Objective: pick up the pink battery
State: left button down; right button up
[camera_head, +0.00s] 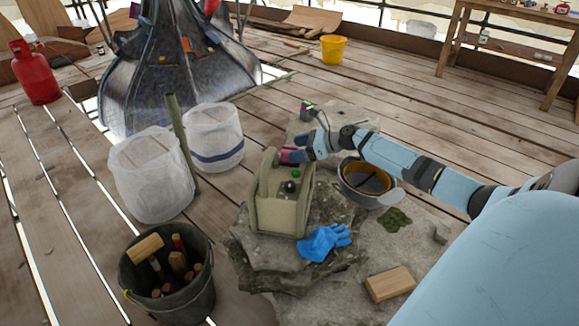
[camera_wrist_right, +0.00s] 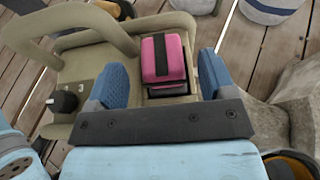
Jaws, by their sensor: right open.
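The pink battery (camera_wrist_right: 160,56), with a black band across it, sits on top of a beige case (camera_wrist_right: 125,58) in the right wrist view. In the head view the battery (camera_head: 289,157) shows only as a small pink patch at the far end of the beige case (camera_head: 262,208), partly hidden by my gripper. My right gripper (camera_wrist_right: 163,70) is open, with one blue finger to each side of the battery and visible gaps between. In the head view the right gripper (camera_head: 302,149) is above the case's far end. My left gripper is in neither view.
The case stands on a rough stone slab (camera_head: 285,275) with a blue glove (camera_head: 325,242). A grey bowl (camera_head: 370,180) is close under my right forearm. A black tool bucket (camera_head: 168,275) and two white sacks (camera_head: 150,180) stand left. A wooden block (camera_head: 390,284) lies right.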

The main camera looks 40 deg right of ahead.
aim_at(289, 148)
jog(key=b+x, duration=0.1)
jog(key=x, duration=0.2)
jog(key=shift+w+f, duration=0.1)
jog(key=shift+w, duration=0.05)
grip_shut()
